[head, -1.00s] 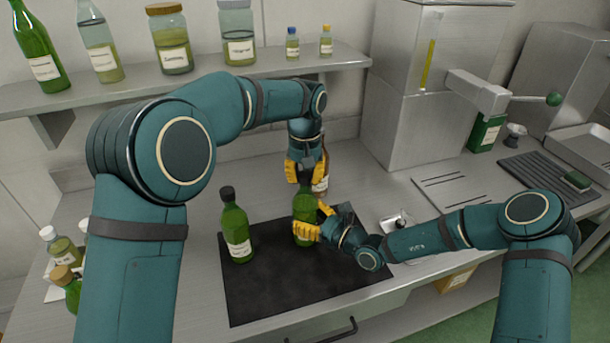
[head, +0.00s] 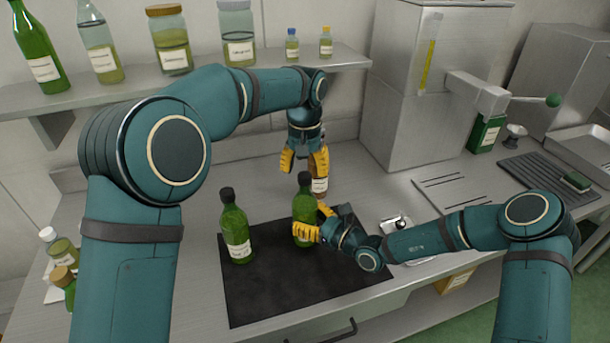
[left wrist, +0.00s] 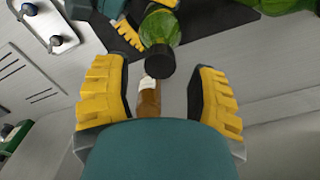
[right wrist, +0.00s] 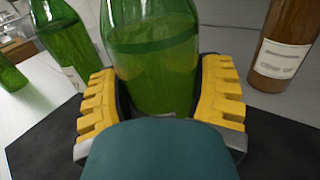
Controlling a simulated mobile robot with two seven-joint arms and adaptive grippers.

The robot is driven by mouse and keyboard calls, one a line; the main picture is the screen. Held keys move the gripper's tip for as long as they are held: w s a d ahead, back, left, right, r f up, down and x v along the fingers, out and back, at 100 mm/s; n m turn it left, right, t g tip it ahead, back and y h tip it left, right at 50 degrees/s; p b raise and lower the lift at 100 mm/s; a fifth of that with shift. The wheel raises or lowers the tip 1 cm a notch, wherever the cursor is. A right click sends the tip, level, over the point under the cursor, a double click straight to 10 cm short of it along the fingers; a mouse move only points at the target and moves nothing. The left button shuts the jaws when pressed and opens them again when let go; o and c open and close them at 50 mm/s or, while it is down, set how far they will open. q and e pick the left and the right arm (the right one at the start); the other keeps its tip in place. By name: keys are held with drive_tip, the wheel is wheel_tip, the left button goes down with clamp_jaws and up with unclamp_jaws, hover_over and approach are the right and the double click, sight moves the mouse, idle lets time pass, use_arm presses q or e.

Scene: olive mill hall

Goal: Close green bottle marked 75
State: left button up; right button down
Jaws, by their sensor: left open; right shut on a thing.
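A green bottle (head: 303,212) stands upright on the dark mat (head: 265,295), with a dark cap (head: 304,178) on its neck. My right gripper (head: 312,226) is shut around its body; the right wrist view shows the green glass (right wrist: 155,65) between the yellow fingers. My left gripper (head: 302,168) is open just above the cap and apart from it; the left wrist view shows the cap (left wrist: 157,61) between and beyond the spread fingers. A second capped green bottle (head: 236,232) stands on the mat to the left. I cannot read a 75 on either.
A brown bottle (head: 320,180) stands close behind the held one, partly hidden by my left gripper. A shelf (head: 200,88) with bottles and jars runs along the back wall. More bottles (head: 62,250) stand at the left. The mat's front part is clear.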

use_arm(q)
wheel_tip(320, 180, up, 9)
idle(0.3)
drive_tip(key=shift+r, duration=0.1)
use_arm(e)
unclamp_jaws()
drive_tip(key=v, duration=1.2)
